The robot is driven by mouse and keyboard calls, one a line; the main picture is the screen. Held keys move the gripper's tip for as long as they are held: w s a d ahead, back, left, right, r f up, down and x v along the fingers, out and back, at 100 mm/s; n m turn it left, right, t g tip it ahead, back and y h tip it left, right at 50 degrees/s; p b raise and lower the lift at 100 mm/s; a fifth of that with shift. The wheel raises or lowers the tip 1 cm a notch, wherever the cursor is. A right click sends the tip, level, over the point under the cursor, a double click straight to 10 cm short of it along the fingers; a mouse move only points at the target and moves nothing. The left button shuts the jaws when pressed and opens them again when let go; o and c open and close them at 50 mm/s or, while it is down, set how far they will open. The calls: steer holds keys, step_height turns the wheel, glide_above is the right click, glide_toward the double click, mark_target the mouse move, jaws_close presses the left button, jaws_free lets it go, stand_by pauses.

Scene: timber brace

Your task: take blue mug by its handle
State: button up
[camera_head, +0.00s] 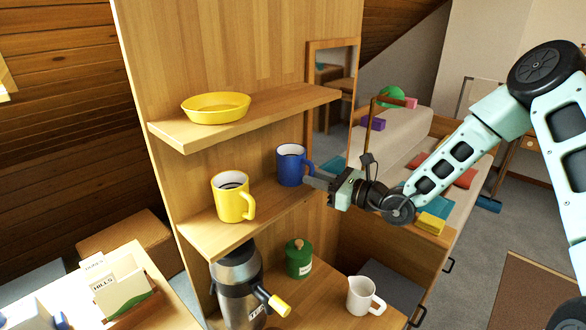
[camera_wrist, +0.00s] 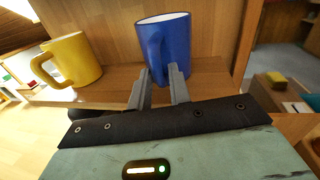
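The blue mug (camera_head: 291,166) stands upright on the middle shelf, near its right end. In the wrist view the blue mug (camera_wrist: 177,45) is straight ahead, with its handle (camera_wrist: 156,55) facing me. My gripper (camera_head: 308,175) reaches in from the right, its fingertips close beside the mug's handle side. In the wrist view my gripper (camera_wrist: 160,72) has its two fingers apart, with the lower part of the handle showing between them. A small gap shows beside the handle, so the fingers do not look closed on it.
A yellow mug (camera_head: 232,196) stands left of the blue mug on the same shelf (camera_head: 268,211). A yellow bowl (camera_head: 216,108) is on the upper shelf (camera_head: 262,112).

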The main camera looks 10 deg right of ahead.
jaws_close()
